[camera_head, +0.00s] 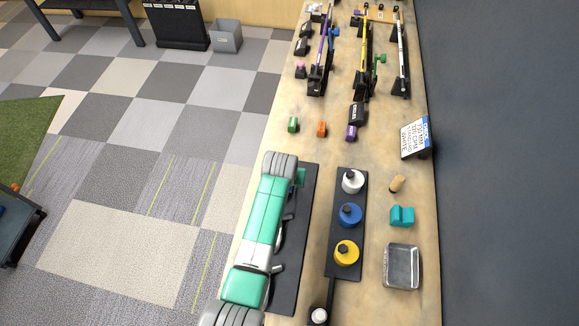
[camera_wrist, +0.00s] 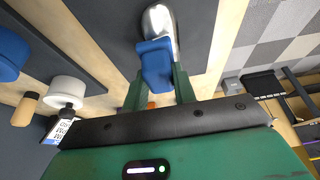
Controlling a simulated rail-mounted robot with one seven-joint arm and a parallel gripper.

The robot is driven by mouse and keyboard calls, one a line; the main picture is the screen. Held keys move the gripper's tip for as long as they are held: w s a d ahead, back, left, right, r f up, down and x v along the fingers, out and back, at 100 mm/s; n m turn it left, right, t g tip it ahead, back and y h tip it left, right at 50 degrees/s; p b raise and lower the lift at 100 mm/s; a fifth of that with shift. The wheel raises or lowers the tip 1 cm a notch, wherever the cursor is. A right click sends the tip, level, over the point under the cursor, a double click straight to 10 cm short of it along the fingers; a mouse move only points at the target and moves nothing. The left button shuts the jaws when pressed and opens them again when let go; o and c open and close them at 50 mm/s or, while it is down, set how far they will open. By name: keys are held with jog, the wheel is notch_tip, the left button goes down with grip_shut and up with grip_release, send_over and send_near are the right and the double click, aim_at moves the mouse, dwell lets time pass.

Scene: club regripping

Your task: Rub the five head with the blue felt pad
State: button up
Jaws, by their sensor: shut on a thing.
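My gripper (camera_wrist: 158,90) is shut on the blue felt pad (camera_wrist: 156,66), held between its two green fingers in the wrist view. Just beyond the pad is a shiny silver club head (camera_wrist: 159,22) over a dark mat. The pad overlaps the head's near end in the picture; I cannot tell whether they touch. No number shows on this head, so I cannot tell if it is the five. In the head view my arm covers much of the black mat (camera_head: 290,285), where parts of club heads (camera_head: 289,212) show. The pad is hidden there.
Right of the mat, a black tray (camera_head: 346,287) holds white (camera_head: 352,182), blue (camera_head: 349,215) and yellow (camera_head: 347,253) bottles. Further right are a wooden piece (camera_head: 397,184), a teal block (camera_head: 401,216) and a metal dish (camera_head: 402,266). Clubs on stands fill the far end.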

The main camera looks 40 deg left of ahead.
jog(key=shift+s+d+r+p, duration=0.1)
jog(key=shift+s+d+p, duration=0.1)
jog(key=shift+s+p, duration=0.15)
jog(key=shift+s+d+r+p, duration=0.1)
jog(key=shift+s+d+p, duration=0.1)
jog(key=shift+s, duration=0.25)
jog(key=shift+s+d+f+p, duration=0.2)
jog(key=shift+s+d+p, duration=0.1)
jog(key=shift+s+p, duration=0.15)
jog(key=shift+s+d+f+p, duration=0.15)
jog(key=shift+s+d+p, duration=0.15)
jog(key=shift+s, duration=0.2)
jog(key=shift+a+f+b, duration=0.1)
jog(key=shift+f+b, duration=0.25)
jog(key=shift+b, duration=0.1)
jog(key=w, duration=0.1)
jog(key=a+b, duration=0.1)
jog(key=w+b, duration=0.1)
jog(key=shift+w+a+r, duration=0.15)
jog(key=shift+w+r, duration=0.2)
jog(key=w+a+b, duration=0.1)
jog(key=w+b, duration=0.2)
jog(key=shift+w+a, duration=0.15)
jog(key=shift+a, duration=0.25)
jog(key=shift+r+p, duration=3.35)
jog(key=shift+r, duration=1.35)
